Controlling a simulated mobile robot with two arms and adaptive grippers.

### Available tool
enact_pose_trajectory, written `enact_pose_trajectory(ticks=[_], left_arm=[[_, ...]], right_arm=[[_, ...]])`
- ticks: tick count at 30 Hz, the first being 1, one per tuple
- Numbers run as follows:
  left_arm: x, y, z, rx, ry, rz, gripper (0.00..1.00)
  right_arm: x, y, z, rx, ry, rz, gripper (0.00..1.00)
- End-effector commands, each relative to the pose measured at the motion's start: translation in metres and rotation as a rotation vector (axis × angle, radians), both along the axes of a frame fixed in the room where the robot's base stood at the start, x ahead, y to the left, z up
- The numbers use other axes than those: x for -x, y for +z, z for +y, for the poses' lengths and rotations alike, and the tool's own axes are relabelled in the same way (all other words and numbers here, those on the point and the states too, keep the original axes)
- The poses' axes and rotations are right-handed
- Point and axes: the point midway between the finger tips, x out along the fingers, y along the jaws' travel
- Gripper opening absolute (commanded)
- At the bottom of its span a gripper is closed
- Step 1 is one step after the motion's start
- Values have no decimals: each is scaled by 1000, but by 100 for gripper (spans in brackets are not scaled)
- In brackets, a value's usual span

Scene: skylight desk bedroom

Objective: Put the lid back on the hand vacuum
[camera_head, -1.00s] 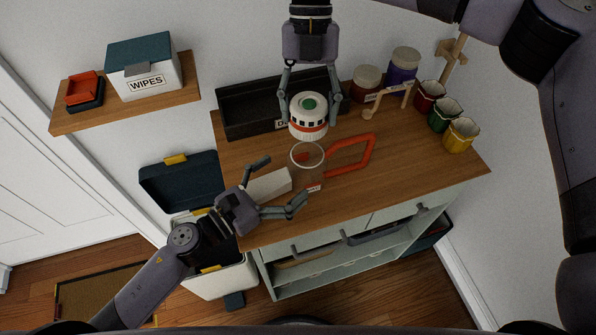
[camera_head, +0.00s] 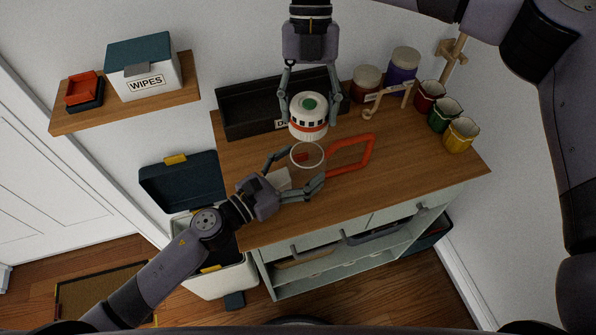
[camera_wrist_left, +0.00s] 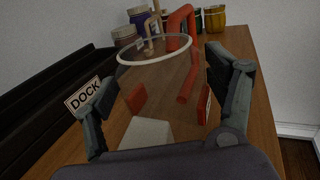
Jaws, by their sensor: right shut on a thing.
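The hand vacuum has a clear round bin (camera_head: 307,153) with an open rim, a red handle (camera_head: 371,150) on its right and a pale nozzle (camera_head: 277,178). It lies on the wooden top. In the left wrist view its clear rim (camera_wrist_left: 155,48) and red handle (camera_wrist_left: 184,25) show. My left gripper (camera_head: 304,163) is open, its fingers on either side of the clear bin; contact cannot be told. The lid (camera_head: 309,107), white with a green centre and a red-orange band, is held by my right gripper (camera_head: 309,119), pointing down just behind and above the bin's rim.
A black dock tray (camera_head: 243,127) stands behind, at the wall. Two jars (camera_head: 404,63), a wooden hook-like piece (camera_head: 389,98) and red, green and yellow cups (camera_head: 460,136) stand at the right. A wipes box (camera_head: 146,80) sits on the wall shelf. The front right of the top is clear.

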Motion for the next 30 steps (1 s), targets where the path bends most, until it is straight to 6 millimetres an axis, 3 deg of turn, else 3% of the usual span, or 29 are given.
enact_pose_trajectory(ticks=[25, 30], left_arm=[[0, 0, 0, -1, 0, 1, 19], [0, 0, 0, -1, 0, 1, 19]], right_arm=[[0, 1, 0, -1, 0, 0, 16], [0, -6, 0, 0, 0, 1, 16]])
